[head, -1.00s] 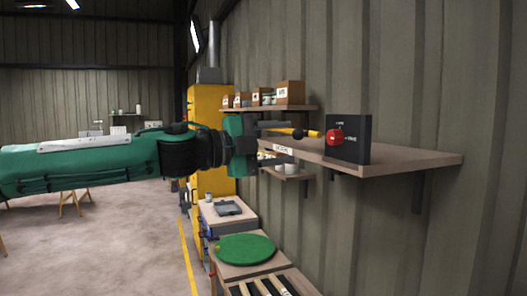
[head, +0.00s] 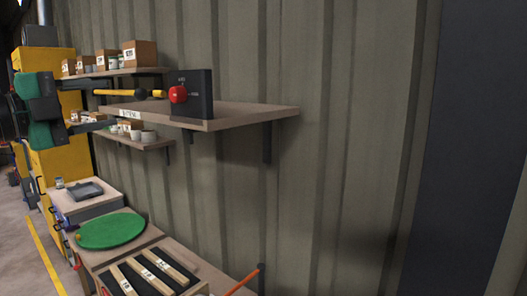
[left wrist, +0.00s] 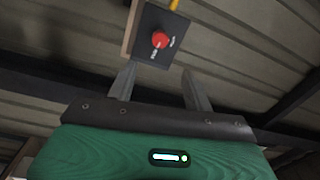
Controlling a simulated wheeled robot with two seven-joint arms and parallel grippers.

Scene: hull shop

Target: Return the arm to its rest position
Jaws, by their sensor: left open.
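A dark box with a red knob (head: 178,94) stands on the upper wooden shelf, apart from the fingers. The box (left wrist: 166,53) also shows beyond the fingertips in the left wrist view. My right gripper is not in view.
The wooden shelf (head: 255,112) juts from the corrugated wall. Shelves behind hold cartons (head: 139,54). Below are a green disc (head: 111,231) and a rack of slats (head: 150,272).

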